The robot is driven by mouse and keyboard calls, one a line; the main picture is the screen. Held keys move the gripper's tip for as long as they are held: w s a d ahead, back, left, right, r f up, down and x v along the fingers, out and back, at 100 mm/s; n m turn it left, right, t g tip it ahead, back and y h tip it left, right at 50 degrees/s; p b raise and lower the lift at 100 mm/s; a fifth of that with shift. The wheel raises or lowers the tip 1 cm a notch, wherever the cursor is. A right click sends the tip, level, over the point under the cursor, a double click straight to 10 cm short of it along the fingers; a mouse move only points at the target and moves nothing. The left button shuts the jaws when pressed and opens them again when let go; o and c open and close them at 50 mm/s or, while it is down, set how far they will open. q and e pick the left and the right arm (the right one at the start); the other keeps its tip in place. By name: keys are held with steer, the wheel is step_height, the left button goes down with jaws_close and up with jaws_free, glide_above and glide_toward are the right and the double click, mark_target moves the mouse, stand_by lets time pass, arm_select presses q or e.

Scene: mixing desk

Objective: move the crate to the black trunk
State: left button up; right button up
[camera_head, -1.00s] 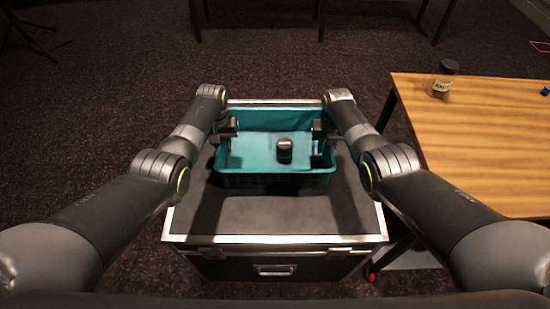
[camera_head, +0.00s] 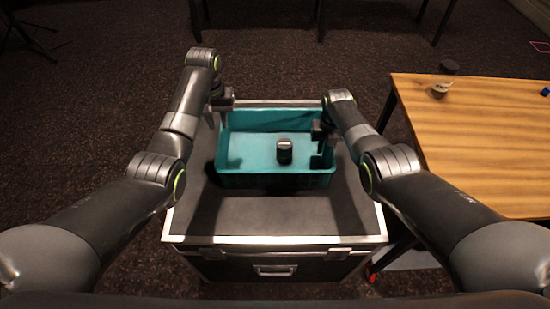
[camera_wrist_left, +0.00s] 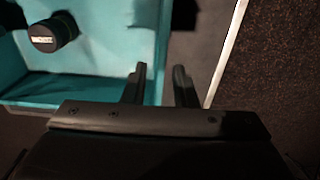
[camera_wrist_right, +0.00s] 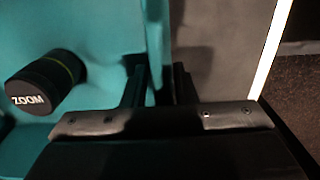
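The teal crate (camera_head: 276,181) sits on the lid of the black trunk (camera_head: 262,215), towards its far side. A black cylinder marked ZOOM (camera_head: 284,152) stands inside it. My right gripper (camera_head: 322,142) is at the crate's right wall. In the right wrist view its fingers (camera_wrist_right: 159,85) stand on either side of the wall, apart about as far as the left ones, so it looks open.
A wooden table (camera_head: 480,140) stands to the right, with a dark-lidded jar (camera_head: 440,90) and a small blue object (camera_head: 545,91) on it. Table legs stand on the carpet at the back. The trunk lid in front of the crate is clear.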

arm_select(q)
steer(key=shift+r, duration=0.6)
arm_select(e)
steer(key=shift+r, duration=0.15)
step_height(320, 180, up, 12)
steer(key=shift+f, duration=0.15)
stand_by(0.4)
